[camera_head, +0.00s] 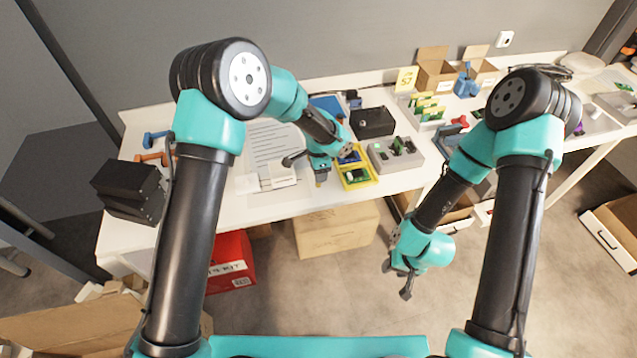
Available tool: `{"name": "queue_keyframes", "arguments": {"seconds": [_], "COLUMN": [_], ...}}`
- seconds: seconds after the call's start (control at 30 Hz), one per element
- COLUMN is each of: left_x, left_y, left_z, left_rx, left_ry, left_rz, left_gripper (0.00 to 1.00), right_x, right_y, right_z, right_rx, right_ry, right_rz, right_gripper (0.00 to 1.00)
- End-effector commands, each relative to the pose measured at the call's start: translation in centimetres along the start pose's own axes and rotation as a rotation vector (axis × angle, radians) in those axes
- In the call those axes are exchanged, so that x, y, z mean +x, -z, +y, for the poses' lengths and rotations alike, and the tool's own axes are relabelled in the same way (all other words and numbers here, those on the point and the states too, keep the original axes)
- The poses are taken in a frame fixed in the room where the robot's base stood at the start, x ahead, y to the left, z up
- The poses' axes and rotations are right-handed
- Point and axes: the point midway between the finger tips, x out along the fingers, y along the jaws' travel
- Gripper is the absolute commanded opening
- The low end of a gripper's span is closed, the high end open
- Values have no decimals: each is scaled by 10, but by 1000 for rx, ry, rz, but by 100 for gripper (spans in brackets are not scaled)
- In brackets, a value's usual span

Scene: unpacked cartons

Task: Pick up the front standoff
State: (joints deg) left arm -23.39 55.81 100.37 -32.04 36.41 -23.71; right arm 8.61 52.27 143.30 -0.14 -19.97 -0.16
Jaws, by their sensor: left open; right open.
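I cannot clearly make out a front standoff; the parts on the table are too small. A yellow tray (372,180) with blue and green contents sits near the table's front edge. A grey fixture (413,160) with green and dark small parts stands just right of it. My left gripper (306,171) is open over the table, just left of the yellow tray, with its fingers pointing down and left; I see nothing between them. My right gripper (397,280) is open and empty, hanging low in front of the table, over the floor.
The white table (225,206) holds a printed sheet (262,135), a small white block (282,176), a black box (373,122) and a rack of green boards (427,108). Open cartons (437,72) stand at the back. A black device (130,190) sits at the left edge.

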Motion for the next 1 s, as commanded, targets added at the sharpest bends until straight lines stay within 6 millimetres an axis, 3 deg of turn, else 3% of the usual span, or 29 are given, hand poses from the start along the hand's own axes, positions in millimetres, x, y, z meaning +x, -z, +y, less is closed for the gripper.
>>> {"name": "queue_keyframes", "arguments": {"seconds": [0.4, 0.9, 1.0], "left_x": [48, 49, 49], "left_y": [-1, -1, -1], "left_z": [2, 2, 2], "left_rx": [0, -1, 0], "left_ry": [-2, -1, -1], "left_rz": [0, 0, 0], "left_gripper": [49, 49, 40], "right_x": [0, 0, 0], "right_y": [0, 0, 0], "right_z": [0, 0, 0], "right_rx": [0, 0, 0], "right_ry": [0, 0, 0], "right_rz": [0, 0, 0], "right_gripper": [43, 43, 43]}}
